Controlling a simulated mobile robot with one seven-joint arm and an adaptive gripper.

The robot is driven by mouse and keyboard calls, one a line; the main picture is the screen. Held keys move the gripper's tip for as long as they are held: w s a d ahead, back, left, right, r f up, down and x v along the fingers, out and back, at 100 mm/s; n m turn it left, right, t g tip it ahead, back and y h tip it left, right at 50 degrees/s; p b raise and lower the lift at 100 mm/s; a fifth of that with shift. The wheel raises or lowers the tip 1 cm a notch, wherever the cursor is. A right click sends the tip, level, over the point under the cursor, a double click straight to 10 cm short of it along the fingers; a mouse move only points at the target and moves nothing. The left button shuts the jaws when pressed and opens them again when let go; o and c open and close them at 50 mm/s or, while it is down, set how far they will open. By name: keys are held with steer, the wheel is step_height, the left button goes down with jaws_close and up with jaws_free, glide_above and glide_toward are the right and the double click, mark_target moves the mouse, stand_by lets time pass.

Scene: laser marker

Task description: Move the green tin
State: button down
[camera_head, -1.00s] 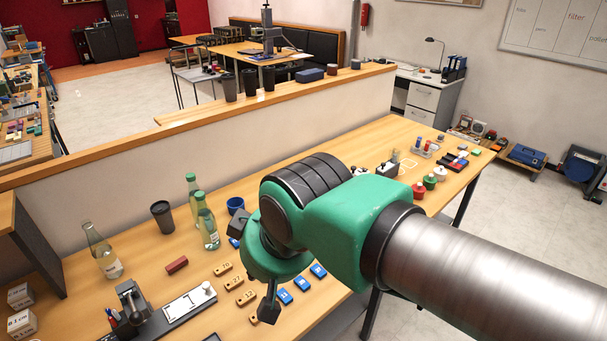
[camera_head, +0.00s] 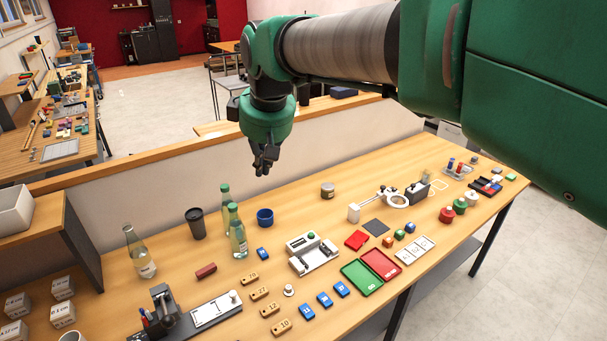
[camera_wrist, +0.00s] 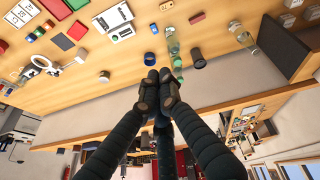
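A small green tin (camera_head: 460,205) with a knob-like top stands upright near the right part of the long table in the head view. It stands between a similar red tin (camera_head: 447,215) and a white one (camera_head: 473,198). I cannot make out the green tin in the wrist view. My gripper (camera_head: 264,161) is high above the table's back edge, far to the left of the green tin. In the wrist view my gripper's fingertips (camera_wrist: 158,77) are together with nothing between them.
Glass bottles (camera_head: 237,232), a dark cup (camera_head: 195,223) and a blue cup (camera_head: 265,217) stand below my gripper. A magnifier stand (camera_head: 397,200), a jar (camera_head: 327,190), and green (camera_head: 361,277) and red trays (camera_head: 381,264) lie between it and the tins. A low wall runs behind.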

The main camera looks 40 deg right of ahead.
steer(key=w+d+r+n+p, duration=0.25)
steer(key=w+d, duration=0.45)
steer(key=w, duration=0.6)
steer(key=w+d+f+n+g+p, duration=0.1)
steer(key=w+d+f+n+p, duration=0.15)
steer(key=w+d, duration=0.85)
steer(key=w+d+f+n+g+p, duration=0.1)
steer(key=w+d+f+n+p, duration=0.2)
steer(key=w+d, duration=0.8)
steer(key=w+d+f+n+g+p, duration=0.2)
steer(key=w+d+f+n+p, duration=0.15)
steer(key=d+f, duration=1.35)
steer(key=s+d+f+n+p, duration=0.1)
steer(key=s+d+f+p, duration=0.1)
steer(key=d+f, duration=0.3)
steer(key=s+d+f+n+p, duration=0.1)
steer(key=s+d+f+p, duration=0.1)
steer(key=d+f, duration=0.4)
step_height(320, 180, down, 6)
steer(key=shift+s+d+r+y, duration=0.2)
steer(key=shift+s+d+y, duration=0.1)
steer(key=shift+s, duration=0.4)
steer(key=shift+f+n, duration=0.15)
steer(key=shift+n, duration=0.1)
